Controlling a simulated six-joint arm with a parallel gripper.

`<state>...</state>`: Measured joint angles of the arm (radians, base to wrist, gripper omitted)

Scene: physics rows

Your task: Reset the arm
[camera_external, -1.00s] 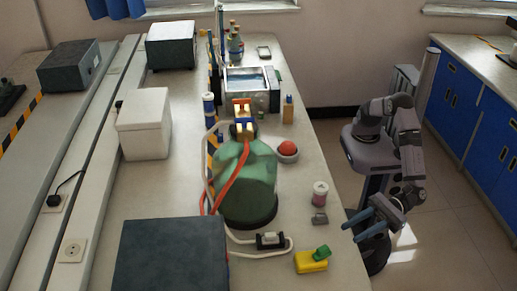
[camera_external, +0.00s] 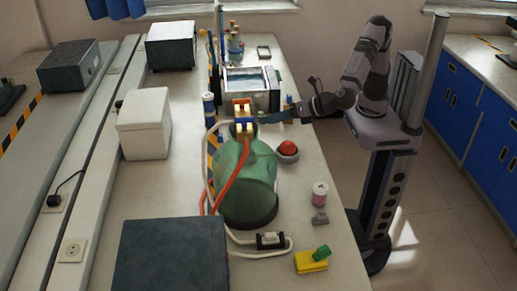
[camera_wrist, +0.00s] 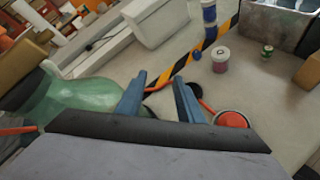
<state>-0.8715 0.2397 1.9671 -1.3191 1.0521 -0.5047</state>
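My gripper (camera_external: 278,114) is over the far half of the bench in the external view, between the green vessel and the box-shaped device with a glassy top. Its blue fingers point left across the bench, and my arm reaches in from the right. In the wrist view my gripper (camera_wrist: 158,92) has its two blue fingers apart with nothing held between them. The green vessel (camera_external: 246,182) shows left of the fingers in the wrist view (camera_wrist: 80,97). A red dome (camera_external: 287,146) on a grey base shows just right of the fingers in the wrist view (camera_wrist: 231,119).
The glassy-topped device (camera_external: 248,78) stands behind the gripper. A white box (camera_external: 144,135) and a dark box (camera_external: 170,256) stand left. A pink-and-white jar (camera_external: 320,191), yellow block (camera_external: 311,263) and white cable (camera_external: 262,253) lie toward the front. The aisle right is open floor.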

